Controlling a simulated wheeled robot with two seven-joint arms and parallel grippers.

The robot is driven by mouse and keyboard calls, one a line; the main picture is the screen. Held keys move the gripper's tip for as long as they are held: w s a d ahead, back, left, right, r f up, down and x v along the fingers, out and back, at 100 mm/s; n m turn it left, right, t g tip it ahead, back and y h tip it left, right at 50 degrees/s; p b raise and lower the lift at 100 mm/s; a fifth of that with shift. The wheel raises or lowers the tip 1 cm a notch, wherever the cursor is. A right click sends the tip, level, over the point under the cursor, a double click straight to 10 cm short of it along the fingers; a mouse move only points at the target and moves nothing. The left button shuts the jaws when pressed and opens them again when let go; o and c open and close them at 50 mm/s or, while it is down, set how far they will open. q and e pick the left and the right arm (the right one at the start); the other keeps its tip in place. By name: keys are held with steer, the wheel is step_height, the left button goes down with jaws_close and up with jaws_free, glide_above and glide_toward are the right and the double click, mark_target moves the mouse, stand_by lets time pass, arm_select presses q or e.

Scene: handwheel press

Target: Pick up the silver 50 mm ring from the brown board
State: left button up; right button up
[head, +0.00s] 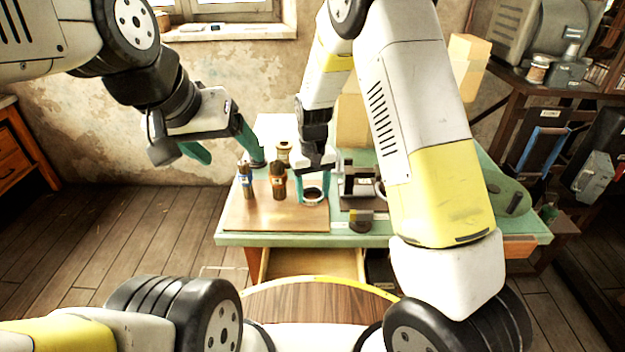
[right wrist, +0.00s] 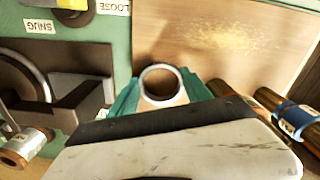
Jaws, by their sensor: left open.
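The silver ring (head: 313,193) is at the right part of the brown board (head: 255,212). My right gripper (head: 313,189) points down over it, with one teal finger on each side. In the right wrist view the ring (right wrist: 162,84) shows between the two fingertips, very close to both. I cannot tell whether the fingers press on it, nor whether it rests on the board. My left gripper (head: 222,149) is open and empty, left of the table and above its back left corner, with its fingers wide apart.
The black press frame (head: 357,181) stands right of the board. Labels LOOSE and SNUG (right wrist: 40,27) lie on the green table (head: 285,240). The board's front is bare.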

steer(key=shift+c, duration=1.4)
